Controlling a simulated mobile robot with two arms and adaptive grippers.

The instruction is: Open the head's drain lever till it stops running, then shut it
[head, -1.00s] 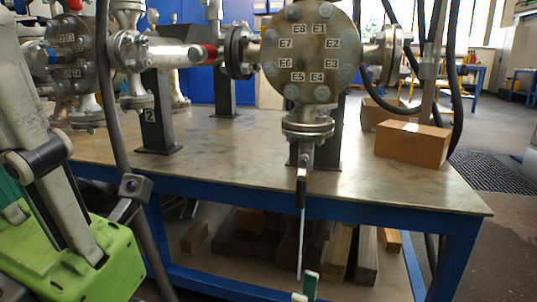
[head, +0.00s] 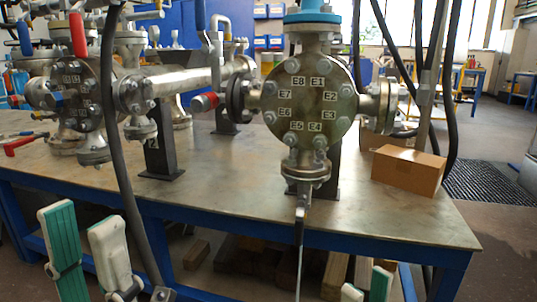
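The round vessel head (head: 310,100), a steel disc with bolts labelled E1 to E8, stands at the centre of the table. Below it are a flanged outlet (head: 305,170) and the drain valve with a dark, narrow lever (head: 300,214) pointing down past the table's front edge. A thin pale line continues below it; I cannot tell whether it is metal or liquid. My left gripper (head: 82,218) is open and empty at lower left, well away from the lever. My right gripper (head: 366,279) shows only its fingertips at the bottom, apart and empty, right of the lever.
The steel-topped table (head: 230,205) has a blue frame. A cardboard box (head: 408,170) sits at its right end. A second flanged vessel (head: 75,95) with red and blue handles stands at left. A dark hose (head: 118,150) hangs in front of the table. Wooden blocks lie underneath.

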